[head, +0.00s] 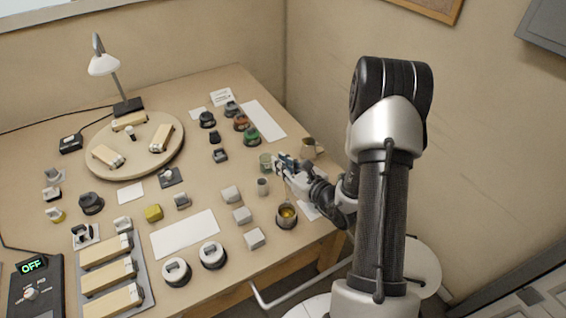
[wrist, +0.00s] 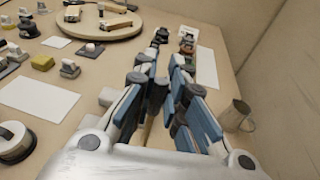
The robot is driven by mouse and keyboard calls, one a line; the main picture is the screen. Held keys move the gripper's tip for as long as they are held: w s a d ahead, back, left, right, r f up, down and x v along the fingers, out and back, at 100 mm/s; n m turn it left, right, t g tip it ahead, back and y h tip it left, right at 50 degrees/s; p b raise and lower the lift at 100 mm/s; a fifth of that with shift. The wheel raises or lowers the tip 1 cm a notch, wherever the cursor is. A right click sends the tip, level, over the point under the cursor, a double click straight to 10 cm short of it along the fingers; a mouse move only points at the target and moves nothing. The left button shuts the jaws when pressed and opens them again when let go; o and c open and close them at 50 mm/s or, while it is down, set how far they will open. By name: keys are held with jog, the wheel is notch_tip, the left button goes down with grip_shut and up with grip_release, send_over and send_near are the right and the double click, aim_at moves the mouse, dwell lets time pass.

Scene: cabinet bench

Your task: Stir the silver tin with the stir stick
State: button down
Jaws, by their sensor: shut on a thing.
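The silver tin (head: 286,221) stands near the table's right front edge in the head view. My gripper (head: 281,163) is beyond the tin, low over the table near the right edge, pointing left. In the wrist view my gripper (wrist: 165,88) has its blue-padded fingers close together. It is shut on a thin thing, likely the stir stick, which is mostly hidden between the fingers. I cannot make out the stick's tip. The tin is not clearly seen in the wrist view.
A tan mug (head: 308,149) stands right of my gripper, also in the wrist view (wrist: 236,115). Several pale blocks lie left of the tin. A white sheet (head: 185,234) is bare.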

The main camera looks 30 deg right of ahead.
notch_tip(320, 180, down, 10)
jog(key=b, duration=0.7)
jog(key=shift+s+f, duration=0.15)
jog(key=shift+w, duration=0.2)
dwell(0.4)
